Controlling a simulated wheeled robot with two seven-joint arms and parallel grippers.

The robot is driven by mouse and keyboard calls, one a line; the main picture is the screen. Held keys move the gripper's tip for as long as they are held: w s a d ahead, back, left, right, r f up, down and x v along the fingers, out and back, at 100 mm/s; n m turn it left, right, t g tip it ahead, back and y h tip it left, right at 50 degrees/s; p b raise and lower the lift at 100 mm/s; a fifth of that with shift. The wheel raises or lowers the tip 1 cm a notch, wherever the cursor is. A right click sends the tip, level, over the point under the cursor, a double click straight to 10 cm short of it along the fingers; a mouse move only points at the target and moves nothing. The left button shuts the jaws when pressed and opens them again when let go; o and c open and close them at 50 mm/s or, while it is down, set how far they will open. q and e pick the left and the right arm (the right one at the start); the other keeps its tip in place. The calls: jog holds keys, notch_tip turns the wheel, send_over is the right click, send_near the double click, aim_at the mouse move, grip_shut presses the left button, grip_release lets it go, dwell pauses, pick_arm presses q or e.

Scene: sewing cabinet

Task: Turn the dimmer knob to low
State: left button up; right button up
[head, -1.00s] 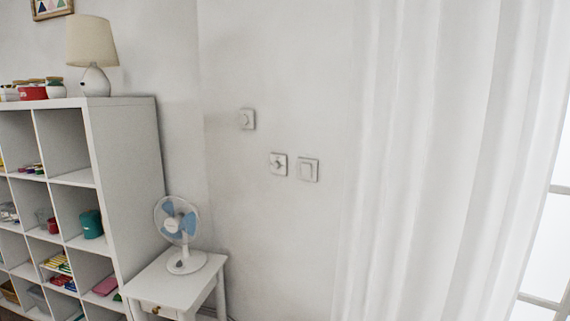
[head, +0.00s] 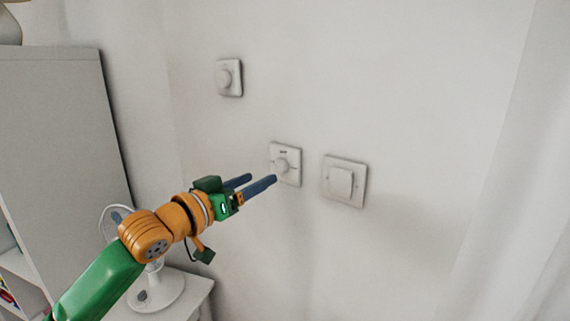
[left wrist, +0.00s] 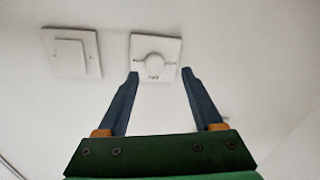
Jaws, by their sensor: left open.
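A square white wall plate with a round dimmer knob (head: 282,165) and small dark markings is in the middle of the head view. It also shows at the top of the left wrist view (left wrist: 153,62), where the picture looks upside down. My left gripper (head: 262,179) is open, with its two blue fingers pointing at this plate. In the left wrist view the fingertips (left wrist: 160,74) lie either side of the plate's lower part, with nothing between them. I cannot tell whether a finger touches the knob. My right gripper is not in view.
A white rocker switch (head: 341,182) is right of the knob. A white shelf unit (head: 55,130), a fan (head: 155,290) and a small white table are at the left. A curtain (head: 515,190) hangs at the right.

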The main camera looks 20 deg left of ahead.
aim_at(279, 166)
pick_arm(q)
jog(key=w+d+r+p, duration=0.1)
jog(key=w+d+p, duration=0.1)
jog(key=shift+w+r+p, duration=0.3)
jog(key=shift+r, duration=0.05)
jog(key=shift+f+x, duration=0.25)
jog(key=shift+x, duration=0.7)
jog(key=shift+w+f, duration=0.3)
jog(key=shift+w, duration=0.1)
jog(key=shift+s, duration=0.15)
jog(key=c, duration=0.3)
jog(key=shift+r, duration=0.1)
grip_shut()
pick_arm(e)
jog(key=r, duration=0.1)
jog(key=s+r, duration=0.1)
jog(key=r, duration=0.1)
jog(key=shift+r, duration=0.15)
